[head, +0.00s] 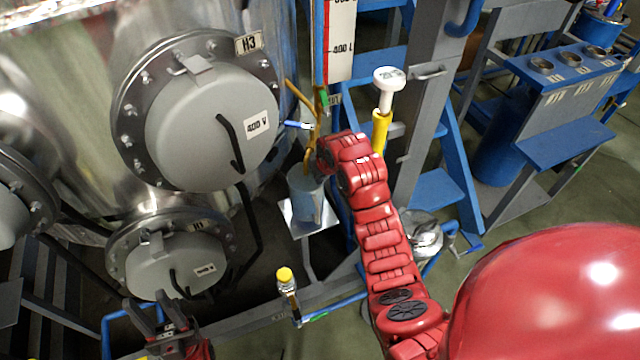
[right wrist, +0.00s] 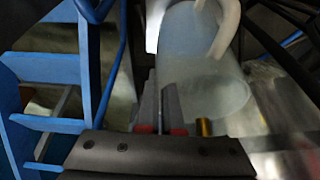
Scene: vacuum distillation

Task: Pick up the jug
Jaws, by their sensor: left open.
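The jug (head: 306,200) is a translucent, pale cylinder on a small light platform (head: 322,222) beside the steel vessel. In the right wrist view, the jug (right wrist: 195,85) has a curved white handle (right wrist: 228,28) on its upper side. My right gripper (head: 318,160) is close above the jug in the head view and partly covers its top. In the wrist view its fingers (right wrist: 160,108) are near each other, beside the jug's body; the handle is not between them. I cannot tell whether they touch the jug. My left gripper (head: 150,312) is open and empty at the lower left, far from the jug.
The large vessel (head: 75,95) with bolted hatches (head: 205,120) fills the left. A yellow post with a white top (head: 388,78) stands just right of my right wrist. A yellow-capped fitting (head: 286,277) rises below the jug. Blue steps and frames (head: 437,188) stand to the right.

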